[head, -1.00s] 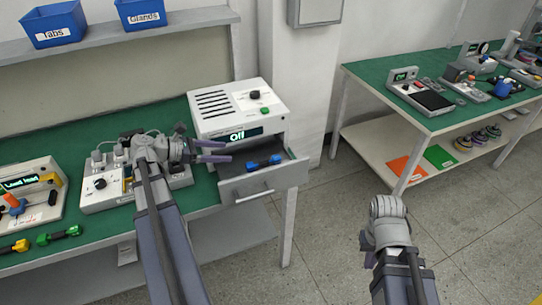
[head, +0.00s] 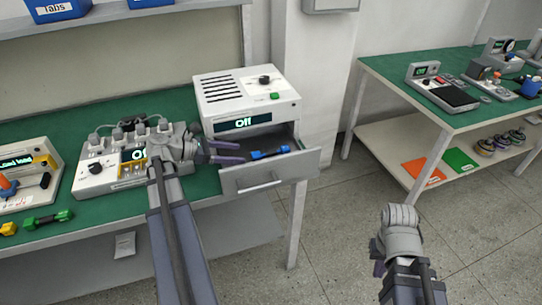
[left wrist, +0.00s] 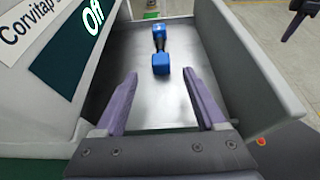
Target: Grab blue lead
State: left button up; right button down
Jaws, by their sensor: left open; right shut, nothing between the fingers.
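The blue lead (head: 268,153) has two blue ends joined by a dark middle and lies in an open drawer (head: 265,181) under a white unit whose display reads "Off". In the left wrist view the blue lead (left wrist: 160,46) lies on the drawer's metal floor, beyond the fingertips and roughly in line with the gap between them. My left gripper (head: 241,152) is open and empty, its purple fingers pointing at the lead from the left. It also shows in the left wrist view (left wrist: 161,74). My right gripper (head: 378,258) hangs over the floor at the lower right, away from the benches.
The white unit (head: 247,98) stands directly above the drawer. A grey socket box with plugs (head: 98,172) is left of it. Green and yellow leads (head: 48,220) lie on the bench at left. A second bench (head: 400,110) stands at right.

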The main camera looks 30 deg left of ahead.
aim_at(253, 155)
pick_arm(q)
jog(key=shift+b+x, duration=1.4)
jog(key=shift+x, duration=2.4)
jog(key=shift+s, duration=0.1)
grip_shut()
